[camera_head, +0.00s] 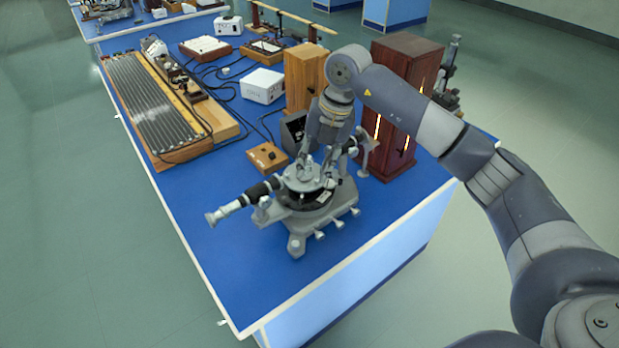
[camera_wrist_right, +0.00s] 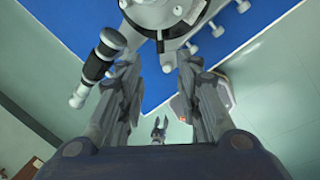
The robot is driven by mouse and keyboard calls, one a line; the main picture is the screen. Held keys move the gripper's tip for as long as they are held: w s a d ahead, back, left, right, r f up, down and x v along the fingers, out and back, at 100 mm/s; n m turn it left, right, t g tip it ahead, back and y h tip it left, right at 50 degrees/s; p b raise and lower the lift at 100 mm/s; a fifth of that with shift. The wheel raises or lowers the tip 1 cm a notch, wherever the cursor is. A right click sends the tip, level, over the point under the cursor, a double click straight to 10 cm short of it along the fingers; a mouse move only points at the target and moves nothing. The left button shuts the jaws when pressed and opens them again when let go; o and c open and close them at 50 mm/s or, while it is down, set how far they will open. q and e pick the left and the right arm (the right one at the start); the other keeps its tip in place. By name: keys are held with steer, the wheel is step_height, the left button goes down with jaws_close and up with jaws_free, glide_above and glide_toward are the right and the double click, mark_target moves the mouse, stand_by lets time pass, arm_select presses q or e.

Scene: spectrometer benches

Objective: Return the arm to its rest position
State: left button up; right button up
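My right arm comes in from the right in the head view and bends down over the grey spectrometer (camera_head: 318,205) at the near end of the blue bench. My right gripper (camera_head: 306,172) points down just above the spectrometer's round table, partly hidden by the instrument. In the right wrist view the right gripper (camera_wrist_right: 160,64) is open, with nothing between its fingers. The spectrometer (camera_wrist_right: 172,12) lies beyond the fingertips, its black-banded telescope tube (camera_wrist_right: 100,58) beside the left finger. A small two-pronged gripper, apparently my left gripper (camera_wrist_right: 159,122), shows far off with its prongs apart.
A dark red cabinet (camera_head: 398,105) with glowing slits stands close to my right forearm. A wooden box (camera_head: 303,78), small control box (camera_head: 266,157), white box (camera_head: 262,86) and long ribbed board (camera_head: 150,105) occupy the bench (camera_head: 205,225). The near left bench surface and floor are clear.

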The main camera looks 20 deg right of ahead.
steer(key=shift+d+r, duration=0.1)
steer(key=shift+r, duration=0.4)
